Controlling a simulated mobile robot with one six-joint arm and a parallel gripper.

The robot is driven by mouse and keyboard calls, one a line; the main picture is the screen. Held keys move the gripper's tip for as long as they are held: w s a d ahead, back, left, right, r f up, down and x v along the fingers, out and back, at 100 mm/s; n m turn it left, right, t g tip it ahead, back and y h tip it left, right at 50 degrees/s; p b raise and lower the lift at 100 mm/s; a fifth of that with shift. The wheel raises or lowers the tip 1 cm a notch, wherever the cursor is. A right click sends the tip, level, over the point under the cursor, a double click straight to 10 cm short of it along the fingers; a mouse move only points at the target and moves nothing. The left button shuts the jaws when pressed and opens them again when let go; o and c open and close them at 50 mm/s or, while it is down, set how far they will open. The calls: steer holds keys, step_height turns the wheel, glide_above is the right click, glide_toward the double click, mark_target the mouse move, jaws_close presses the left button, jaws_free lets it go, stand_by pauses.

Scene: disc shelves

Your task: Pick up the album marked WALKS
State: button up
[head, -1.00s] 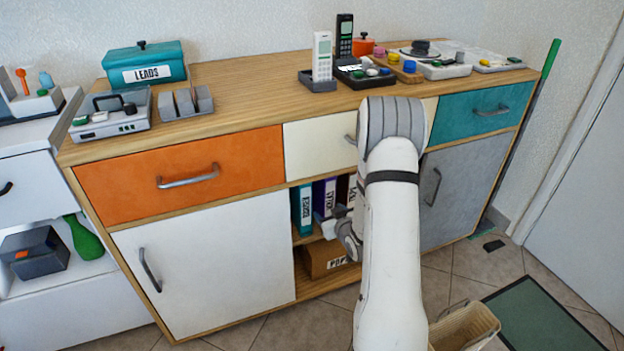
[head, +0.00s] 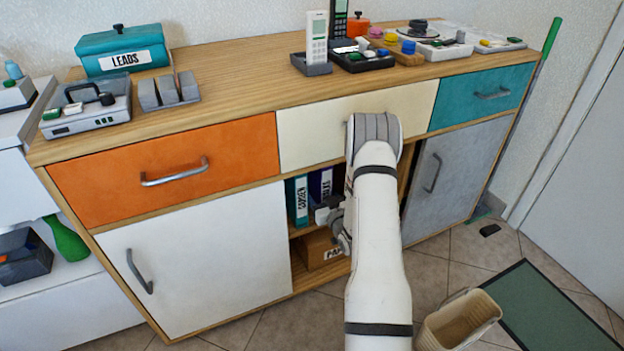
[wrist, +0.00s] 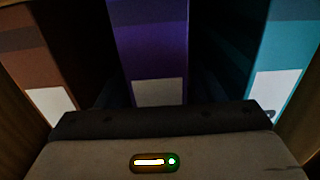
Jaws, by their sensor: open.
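A teal album (head: 297,202) and a purple album (head: 319,184) stand upright on the open shelf in the cabinet's middle. In the wrist view a brown album (wrist: 40,55) is at left, the purple one (wrist: 150,45) in the middle and the teal one (wrist: 287,50) at right, with dark gaps between. Their pale labels are too small or cut off to read WALKS with certainty. My gripper (head: 327,214) is open at the shelf front, by the purple album's lower part. Its fingertips are hard to make out, and contact cannot be told. My arm hides the brown album in the head view.
A brown labelled box (head: 318,250) sits on the compartment below. A white door (head: 200,255) is left of the shelf and a grey door (head: 455,180) right. A cream drawer (head: 355,125) is above. A beige bin (head: 460,318) stands on the floor at right.

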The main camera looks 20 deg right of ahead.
steer(key=shift+w, duration=0.8)
steer(key=shift+c, duration=0.3)
jaws_close()
steer(key=shift+r, duration=0.15)
